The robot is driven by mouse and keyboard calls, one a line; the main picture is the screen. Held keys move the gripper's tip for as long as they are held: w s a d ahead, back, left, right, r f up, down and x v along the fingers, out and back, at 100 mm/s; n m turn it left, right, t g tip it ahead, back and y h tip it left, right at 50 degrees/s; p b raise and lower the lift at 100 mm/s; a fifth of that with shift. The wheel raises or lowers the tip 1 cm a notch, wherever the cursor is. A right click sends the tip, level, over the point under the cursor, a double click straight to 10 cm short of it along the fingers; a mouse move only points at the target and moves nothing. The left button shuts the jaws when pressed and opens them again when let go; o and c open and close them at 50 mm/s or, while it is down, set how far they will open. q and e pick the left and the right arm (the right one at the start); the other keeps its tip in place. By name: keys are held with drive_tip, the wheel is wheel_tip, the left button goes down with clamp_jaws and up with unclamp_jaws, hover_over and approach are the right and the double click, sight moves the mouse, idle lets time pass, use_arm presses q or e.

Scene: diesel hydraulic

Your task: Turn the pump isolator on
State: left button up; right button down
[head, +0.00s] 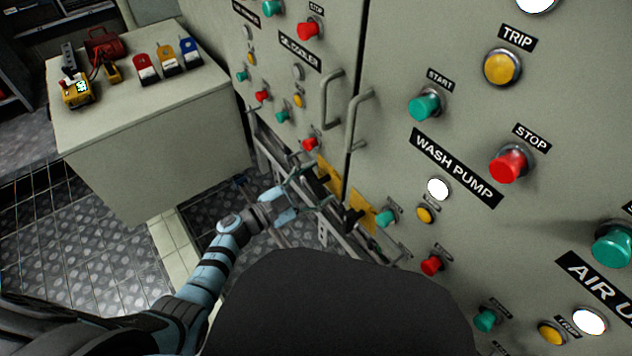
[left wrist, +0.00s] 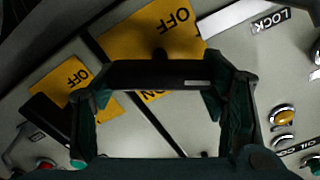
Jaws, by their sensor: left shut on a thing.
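My left gripper (head: 312,190) is at the lower front of the grey cabinets, by a yellow isolator plate (head: 328,174). In the left wrist view the gripper's fingers stand at either end of a black isolator handle (left wrist: 160,74), and the gripper is shut on it. The handle lies across the yellow plate (left wrist: 150,35), which reads OFF on one side and ON, partly hidden, on the other. A second yellow plate (head: 363,210) with its own black handle (head: 351,217) is to the right; it also shows in the left wrist view (left wrist: 62,82). My right gripper is not in view.
The cabinet doors carry green, red and yellow buttons and two vertical door handles (head: 358,115). A WASH PUMP label (head: 455,166) is on the right door. A box-like bench (head: 140,115) with padlocks and tags stands at the left, over metal floor plates (head: 65,235).

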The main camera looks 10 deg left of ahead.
use_arm(q)
drive_tip(key=m, duration=0.2)
drive_tip(key=shift+d+f+m, duration=0.1)
drive_tip(key=shift+m, duration=0.3)
drive_tip(key=m, duration=0.2)
drive_tip(key=shift+s+f+m, duration=0.1)
drive_tip(key=shift+m, duration=0.3)
drive_tip(key=shift+m+b, duration=0.3)
drive_tip(key=shift+m, duration=0.1)
drive_tip(key=m, duration=0.3)
drive_tip(key=shift+f+b, duration=0.15)
drive_tip(key=shift+b, duration=0.25)
drive_tip(key=shift+s+m+b, duration=0.1)
drive_tip(key=shift+m+b, duration=0.2)
drive_tip(key=shift+m, duration=1.1)
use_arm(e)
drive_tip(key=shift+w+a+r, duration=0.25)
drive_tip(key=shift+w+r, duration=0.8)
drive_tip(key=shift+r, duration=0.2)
use_arm(q)
drive_tip(key=o, duration=1.2)
drive_tip(key=shift+d, duration=0.1)
drive_tip(key=shift+c, duration=0.2)
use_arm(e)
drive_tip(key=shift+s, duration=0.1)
